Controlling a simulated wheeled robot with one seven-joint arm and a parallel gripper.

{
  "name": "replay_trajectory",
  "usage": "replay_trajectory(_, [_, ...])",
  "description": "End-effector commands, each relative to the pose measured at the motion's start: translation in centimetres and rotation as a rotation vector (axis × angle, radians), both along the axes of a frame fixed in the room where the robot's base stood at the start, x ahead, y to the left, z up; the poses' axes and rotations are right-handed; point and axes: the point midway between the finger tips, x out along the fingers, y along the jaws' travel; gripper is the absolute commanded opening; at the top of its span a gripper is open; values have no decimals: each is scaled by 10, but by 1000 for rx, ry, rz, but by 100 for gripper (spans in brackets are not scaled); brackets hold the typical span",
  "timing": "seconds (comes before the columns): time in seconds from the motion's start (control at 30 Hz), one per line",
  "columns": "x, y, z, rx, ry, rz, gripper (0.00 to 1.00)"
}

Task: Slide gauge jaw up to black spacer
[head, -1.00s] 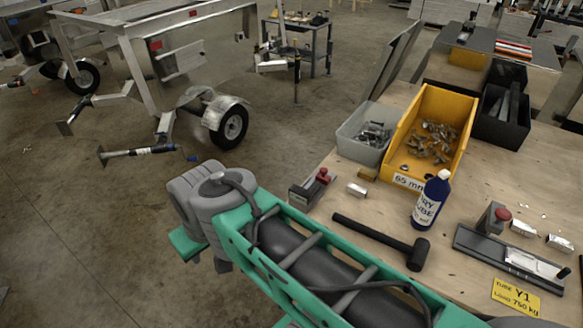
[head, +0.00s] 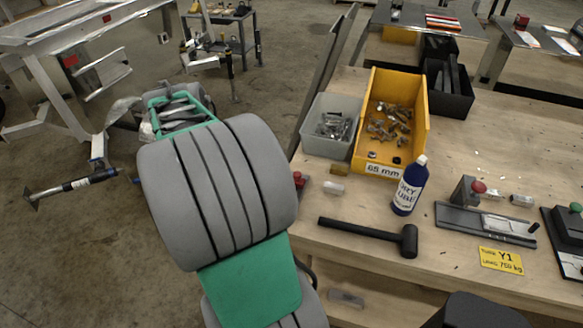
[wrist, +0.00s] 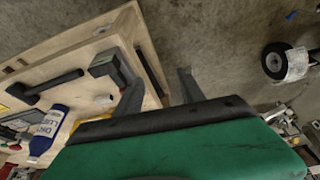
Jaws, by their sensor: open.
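In the head view a flat dark gauge (head: 458,221) lies on the bench at the right. A grey upright block with a red knob (head: 466,192), which looks like its jaw, stands at its left end. A pale plate lies along the rail. A small black piece (head: 533,228), perhaps the spacer, shows at its right end. My gripper (wrist: 155,73) is open in the wrist view, its two fingers apart with no held object visible. It overlaps the bench end and floor in that view.
A black mallet (head: 365,231), a dry lube bottle (head: 409,187), a yellow bin (head: 415,138) and a grey bin (head: 315,141) share the bench. Another device (head: 566,240) is at the right edge.

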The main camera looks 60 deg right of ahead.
Motion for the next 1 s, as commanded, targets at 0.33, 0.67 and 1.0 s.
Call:
replay_trajectory(0.33, [-104,-144,-46,-68,12,-723,46])
replay_trajectory(0.67, [-117,-161,-99,-66,12,-719,46])
replay_trajectory(1.0, [-118,-164,-109,-66,8,-714,46])
